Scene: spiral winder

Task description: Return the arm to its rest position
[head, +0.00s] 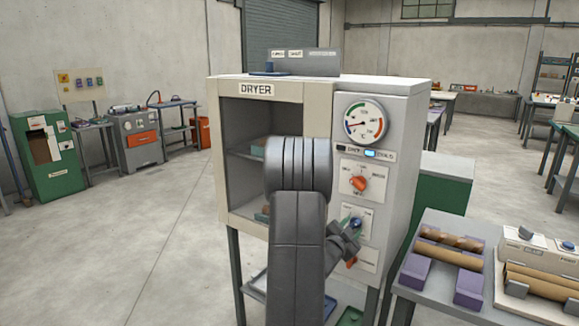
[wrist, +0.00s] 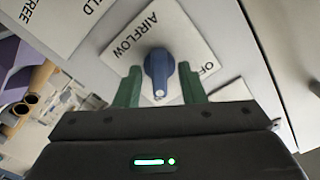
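My gripper (wrist: 158,88) is close to the dryer's front panel. In the wrist view its two green fingers stand apart on either side of the blue airflow knob (wrist: 159,72), with gaps visible between knob and fingers. In the head view my arm reaches up in front of the dryer (head: 405,100), and my gripper (head: 352,226) is at the blue knob on the panel's lower part. The arm hides part of the dryer's open chamber. The knob's pointer end faces toward my gripper in the wrist view, near the OFF side label.
A table (head: 440,225) at the right holds purple blocks (head: 415,270) with a brown spiral tube (head: 452,239) and other rolls. A red-orange knob (head: 359,183) and a gauge (head: 363,120) are on the panel. The floor at the left is clear.

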